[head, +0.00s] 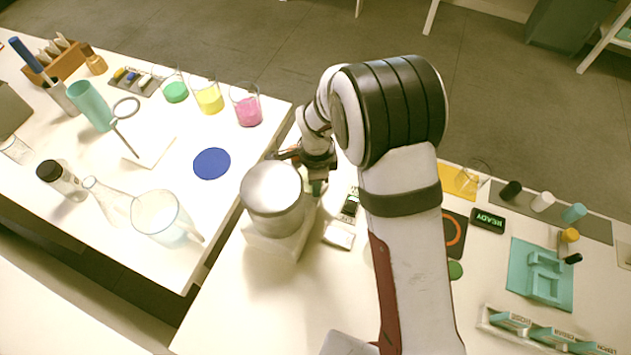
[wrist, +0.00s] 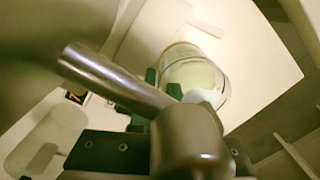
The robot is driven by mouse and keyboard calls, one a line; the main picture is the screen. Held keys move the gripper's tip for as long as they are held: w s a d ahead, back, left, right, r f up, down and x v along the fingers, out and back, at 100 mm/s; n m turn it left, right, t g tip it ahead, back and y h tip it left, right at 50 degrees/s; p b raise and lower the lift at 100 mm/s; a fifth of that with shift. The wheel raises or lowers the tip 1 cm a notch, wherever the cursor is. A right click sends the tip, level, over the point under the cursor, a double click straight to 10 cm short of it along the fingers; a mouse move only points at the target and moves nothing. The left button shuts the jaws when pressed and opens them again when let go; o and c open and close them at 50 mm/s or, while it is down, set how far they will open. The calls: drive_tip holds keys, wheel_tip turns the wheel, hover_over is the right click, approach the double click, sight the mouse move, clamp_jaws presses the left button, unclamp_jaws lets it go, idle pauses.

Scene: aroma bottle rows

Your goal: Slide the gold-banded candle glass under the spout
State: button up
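A clear candle glass (wrist: 196,76) with a thin gold-brown band and pale yellow-green inside shows in the wrist view, on a white surface just past my fingertips. I cannot make it out in the head view, where my arm and the pot crowd that spot. The metal spout (wrist: 112,80) crosses the wrist view in front of my gripper and covers part of the fingers. My gripper (head: 317,184) is low beside the silver pot (head: 272,188); its green fingertips (wrist: 162,84) are close to the glass. Whether they are closed on it is hidden.
The pot stands on a white base (head: 275,242) by the table edge, with a gap to the left table. A small black device (head: 350,204) is right of my gripper. A READY display (head: 488,220) and a teal stand (head: 546,280) are farther right.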

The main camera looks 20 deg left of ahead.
drive_tip(key=shift+n+g, duration=0.3)
drive_tip(key=shift+n, duration=0.2)
drive_tip(key=s, duration=0.1)
drive_tip(key=s+a, duration=0.1)
drive_tip(key=s, duration=0.1)
drive_tip(key=shift+s+a+f, duration=0.3)
drive_tip(key=shift+f, duration=0.05)
drive_tip(key=w+d+r+m, duration=0.1)
drive_tip(key=w+d+r, duration=0.1)
drive_tip(key=r, duration=1.4)
drive_tip(key=shift+w+r, duration=0.3)
drive_tip(key=shift+w, duration=0.25)
